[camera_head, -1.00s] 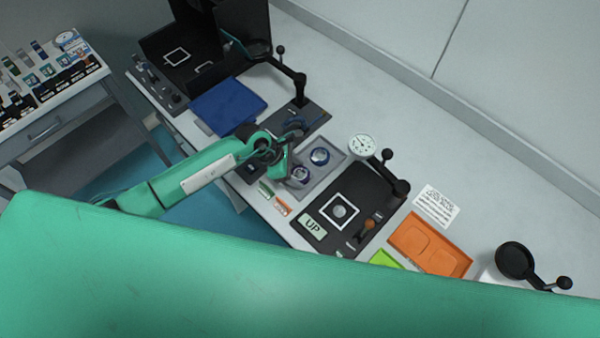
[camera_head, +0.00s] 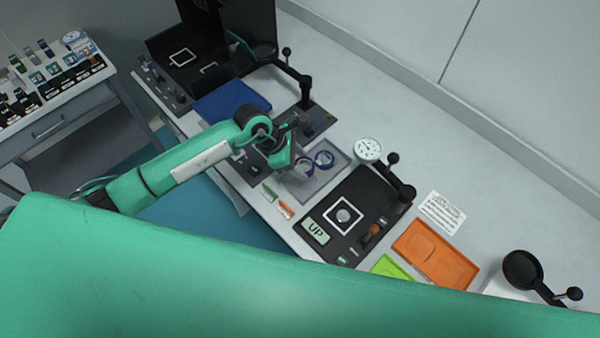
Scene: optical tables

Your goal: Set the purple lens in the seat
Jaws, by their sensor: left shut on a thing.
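The purple lens (camera_head: 305,169), a small ring with a dark purple rim, is at the fingertips of my left gripper (camera_head: 297,168), over the near-left part of the grey tray (camera_head: 338,174). The gripper is shut on it; the fingers hide part of the rim. The lens seems to be just above the tray, but the gap is hard to judge. A similar blue-rimmed lens (camera_head: 324,160) lies in the tray beside it. What looks like the seat (camera_head: 343,216) is a round grey spot inside a white square outline on the black plate (camera_head: 366,197). My right gripper is not in view.
A dial gauge (camera_head: 368,149) on a black post stands behind the plate. An orange tray (camera_head: 436,254) is to the right, a blue pad (camera_head: 231,101) to the left.

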